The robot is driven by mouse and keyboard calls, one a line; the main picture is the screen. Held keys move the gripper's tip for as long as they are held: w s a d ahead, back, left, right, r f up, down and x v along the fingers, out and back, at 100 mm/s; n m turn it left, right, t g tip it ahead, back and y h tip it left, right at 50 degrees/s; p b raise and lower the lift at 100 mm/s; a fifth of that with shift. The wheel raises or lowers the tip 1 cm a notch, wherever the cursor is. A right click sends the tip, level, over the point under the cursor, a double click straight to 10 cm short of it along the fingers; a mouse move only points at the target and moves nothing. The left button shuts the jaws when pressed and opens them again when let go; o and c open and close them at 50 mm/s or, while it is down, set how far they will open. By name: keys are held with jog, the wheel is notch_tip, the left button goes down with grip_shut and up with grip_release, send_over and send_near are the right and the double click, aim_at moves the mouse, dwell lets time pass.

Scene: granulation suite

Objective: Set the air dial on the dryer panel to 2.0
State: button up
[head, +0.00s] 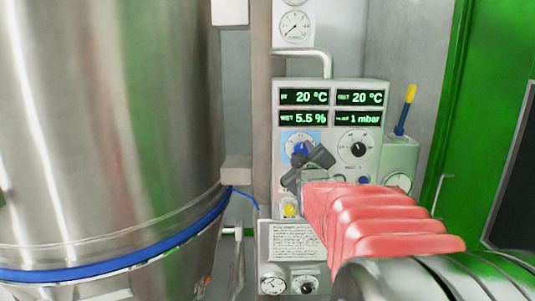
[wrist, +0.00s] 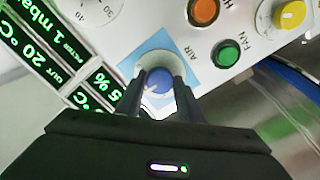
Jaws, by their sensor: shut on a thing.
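The dryer panel (head: 335,95) stands right of the steel vessel. Its air dial is a blue knob (head: 299,148) on a light blue square, partly hidden by my gripper (head: 304,158) in the head view. In the wrist view the blue knob (wrist: 160,80), with a white mark, sits beside the label AIR. The fingers of my gripper (wrist: 157,88) are on either side of the knob and shut on it. The scale figures around the knob are too small or hidden to read, so I cannot tell its setting.
Another dial with a black knob (head: 358,148) is to the right. An orange button (wrist: 203,11), a green button (wrist: 228,54) marked FAN and a yellow knob (wrist: 291,15) are near the air dial. The steel vessel (head: 105,120) fills the left; a green frame (head: 455,120) stands at right.

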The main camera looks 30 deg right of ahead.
jog(key=shift+a+f, duration=0.1)
jog(key=o, duration=1.1)
jog(key=shift+c, duration=0.2)
jog(key=v, duration=1.3)
jog(key=shift+s+a, duration=0.25)
